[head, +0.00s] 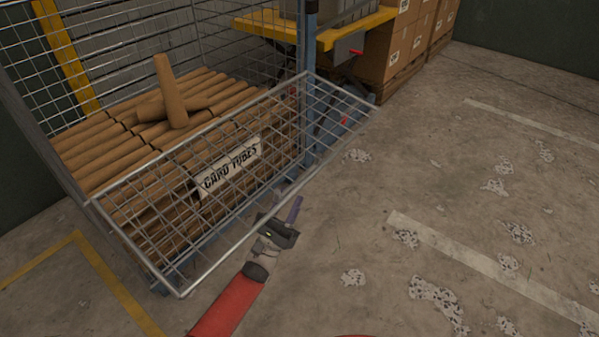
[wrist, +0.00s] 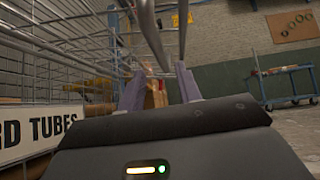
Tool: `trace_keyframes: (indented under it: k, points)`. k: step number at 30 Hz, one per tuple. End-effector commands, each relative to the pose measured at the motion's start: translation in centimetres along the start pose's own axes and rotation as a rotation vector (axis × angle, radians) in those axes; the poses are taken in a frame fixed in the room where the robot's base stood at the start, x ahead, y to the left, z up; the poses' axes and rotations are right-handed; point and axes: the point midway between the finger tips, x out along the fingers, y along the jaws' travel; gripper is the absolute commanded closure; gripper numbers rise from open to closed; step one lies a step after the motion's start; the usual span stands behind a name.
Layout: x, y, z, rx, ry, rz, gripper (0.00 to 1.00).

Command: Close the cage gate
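The cage gate (head: 255,193) is a wire mesh panel with a metal tube frame at the front of the cage. It slants outward from the cage front, so it stands open. A white "CARD TUBES" sign (head: 228,166) shows at the mesh, and also at the left of the wrist view (wrist: 38,132). My gripper (head: 294,210) is just outside the gate's outer bar, near its middle. In the wrist view its two purple fingers (wrist: 159,82) are apart. Metal bars (wrist: 150,35) pass close ahead of them. I cannot tell whether a bar lies between the fingers.
Brown card tubes (head: 95,160) fill the cage, with a few loose on top. A blue post (head: 310,120) and a yellow-edged platform (head: 330,37) stand behind. Stacked boxes (head: 400,50) are at the back. The worn floor (head: 450,180) to the right is clear.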

Motion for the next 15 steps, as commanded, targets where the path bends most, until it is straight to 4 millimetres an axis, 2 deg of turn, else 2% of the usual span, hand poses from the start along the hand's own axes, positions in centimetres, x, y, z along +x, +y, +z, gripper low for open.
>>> trace_keyframes:
  k: [3,9,15]
  points:
    - [2.1,-0.1,-0.1,-0.002,0.000,-0.004,0.66]
    - [5.0,-0.1,-0.1,-0.001,0.001,-0.004,0.66]
    - [6.3,-0.1,-0.1,-0.002,0.002,-0.003,0.66]
